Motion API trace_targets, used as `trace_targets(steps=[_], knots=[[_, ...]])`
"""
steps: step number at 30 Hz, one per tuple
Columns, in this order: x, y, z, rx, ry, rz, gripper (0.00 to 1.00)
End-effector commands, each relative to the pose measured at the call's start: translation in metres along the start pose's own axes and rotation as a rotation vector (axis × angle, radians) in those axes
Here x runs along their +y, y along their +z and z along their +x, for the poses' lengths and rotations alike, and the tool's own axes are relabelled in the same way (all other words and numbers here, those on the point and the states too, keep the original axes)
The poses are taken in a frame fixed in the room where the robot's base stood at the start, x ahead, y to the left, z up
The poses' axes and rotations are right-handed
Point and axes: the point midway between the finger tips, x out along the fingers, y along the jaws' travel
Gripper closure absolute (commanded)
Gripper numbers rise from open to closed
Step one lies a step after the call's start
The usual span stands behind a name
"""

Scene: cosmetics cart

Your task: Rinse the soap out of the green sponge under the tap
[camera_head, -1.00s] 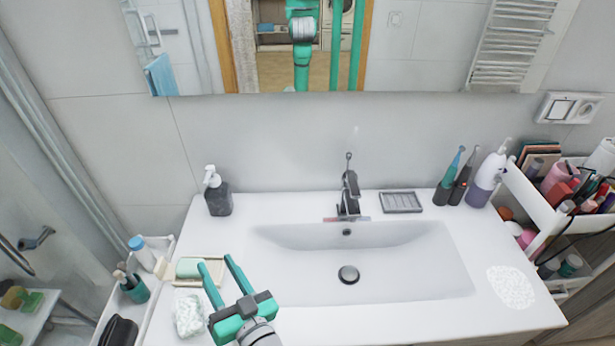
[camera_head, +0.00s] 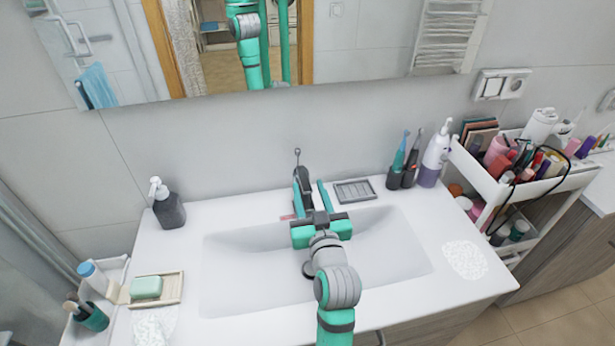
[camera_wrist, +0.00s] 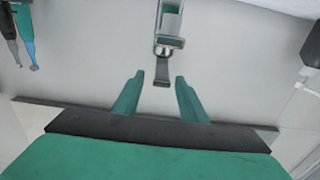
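A pale green block (camera_head: 146,288) lies in the beige dish (camera_head: 172,297) at the counter's left; I cannot tell whether it is the sponge or a bar of soap. A white foamy patch (camera_head: 153,328) lies on the counter in front of the dish. The dark metal tap (camera_head: 299,174) stands at the basin's back edge and also shows in the wrist view (camera_wrist: 168,44). My gripper (camera_head: 309,190) is over the basin at the tap, fingers apart. In the wrist view the open gripper (camera_wrist: 158,88) is empty, with the tap lined up between its fingertips; its depth is unclear.
The white basin (camera_head: 225,280) is partly hidden by my arm. A dark soap dispenser (camera_head: 170,212) stands back left. A drain tray (camera_head: 354,191), electric toothbrushes (camera_head: 398,165) and a crowded cosmetics cart (camera_head: 500,190) are at right. Another white foamy patch (camera_head: 465,260) lies on the right counter.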

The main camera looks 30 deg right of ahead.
Motion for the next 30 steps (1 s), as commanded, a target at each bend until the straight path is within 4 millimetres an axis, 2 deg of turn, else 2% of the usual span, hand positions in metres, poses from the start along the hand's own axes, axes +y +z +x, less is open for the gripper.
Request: trace_targets(steps=[3,9,15,22,23,27,28,30], knots=[[-0.001,0.0,0.022,0.0,-0.002,-0.001,0.61],[0.0,0.0,0.046,0.0,0.0,-0.001,0.61],[0.001,0.0,0.055,0.0,0.001,0.0,0.61],[0.001,0.0,0.056,0.0,0.001,0.0,0.61],[0.001,0.0,0.056,0.0,0.001,0.0,0.63],[0.001,0.0,0.055,0.0,0.001,0.0,0.97],[0.001,0.0,0.055,0.0,0.001,0.0,1.0],[0.002,0.0,0.055,0.0,0.002,0.0,1.0]])
